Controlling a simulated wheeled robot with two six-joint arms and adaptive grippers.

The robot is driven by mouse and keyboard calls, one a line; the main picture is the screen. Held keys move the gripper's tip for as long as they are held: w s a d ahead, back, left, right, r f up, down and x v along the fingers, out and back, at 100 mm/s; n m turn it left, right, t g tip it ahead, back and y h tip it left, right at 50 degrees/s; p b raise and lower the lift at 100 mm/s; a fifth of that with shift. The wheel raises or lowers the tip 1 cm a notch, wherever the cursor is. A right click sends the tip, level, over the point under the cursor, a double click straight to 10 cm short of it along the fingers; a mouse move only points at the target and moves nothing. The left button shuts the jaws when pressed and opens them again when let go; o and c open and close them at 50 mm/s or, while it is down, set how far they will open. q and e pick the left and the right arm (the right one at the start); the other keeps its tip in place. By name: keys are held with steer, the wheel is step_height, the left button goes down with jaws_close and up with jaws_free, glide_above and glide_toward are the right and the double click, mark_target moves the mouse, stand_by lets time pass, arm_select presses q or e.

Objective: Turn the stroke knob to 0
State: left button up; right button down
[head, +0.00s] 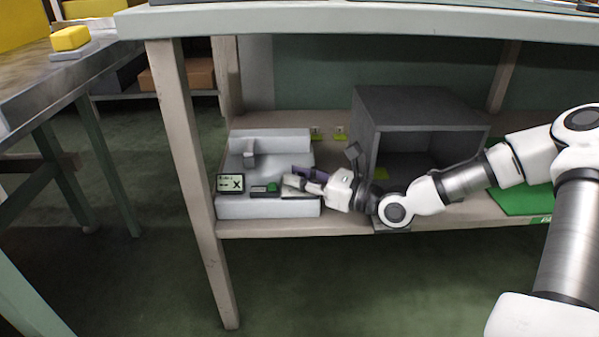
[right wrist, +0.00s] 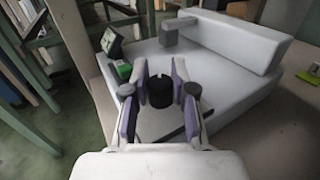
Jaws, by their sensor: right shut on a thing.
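The stroke knob (right wrist: 159,92) is a black, round knob on the top of a pale grey machine (head: 265,207) on the lower shelf. The machine also shows in the right wrist view (right wrist: 225,80). My right gripper (head: 298,180) reaches in from the right over the machine's front right corner. In the right wrist view its purple-padded fingers (right wrist: 160,80) stand on both sides of the knob, shut on it. In the head view the gripper hides the knob, and no pointer or scale is readable. My left gripper is not in view.
A small display (head: 230,183) with an X and a green button (head: 272,187) sit left of the gripper. A dark grey open box (head: 420,108) stands right of the machine, behind my arm. The tabletop (head: 350,22) overhangs the shelf, and a leg (head: 187,150) stands at left.

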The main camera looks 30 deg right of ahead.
stand_by(0.3)
steer(key=c, duration=0.9)
jaws_free()
steer(key=shift+c, duration=0.2)
steer(key=shift+a, duration=0.1)
